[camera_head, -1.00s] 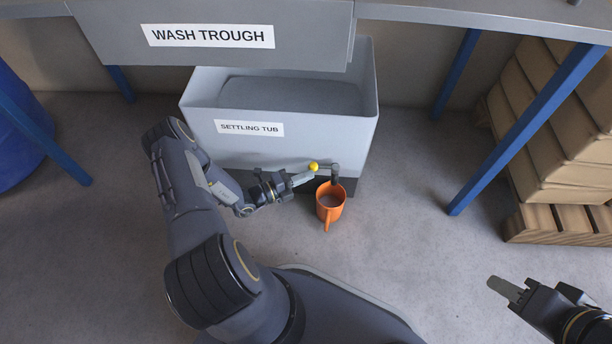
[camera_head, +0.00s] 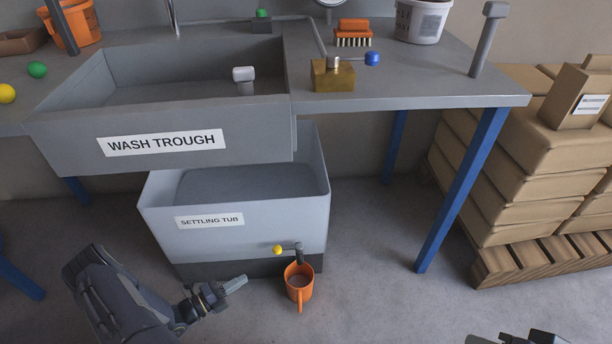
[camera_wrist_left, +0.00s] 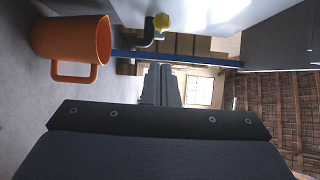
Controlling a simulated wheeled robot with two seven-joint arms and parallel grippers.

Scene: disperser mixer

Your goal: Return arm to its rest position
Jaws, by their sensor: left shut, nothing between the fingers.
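My left arm comes in from the lower left, low in front of the settling tub (camera_head: 240,238). My left gripper (camera_head: 238,283) is shut and empty, left of the orange mug (camera_head: 299,284) and apart from it. In the left wrist view the shut fingers (camera_wrist_left: 161,84) point away from the camera, and the orange mug (camera_wrist_left: 66,42) is at the upper left. The tub's tap has a yellow knob (camera_head: 278,250), and the mug stands upright on the floor below its spout. Only a small part of my right gripper (camera_head: 500,339) shows at the bottom edge; its finger state is unclear.
The wash trough (camera_head: 220,137) is in the bench above the tub. A blue table leg (camera_head: 462,190) stands to the right, with stacked boxes on a pallet (camera_head: 540,255) beyond it. A brush (camera_head: 354,32) and a brass block (camera_head: 333,76) are on the bench. The floor between mug and leg is clear.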

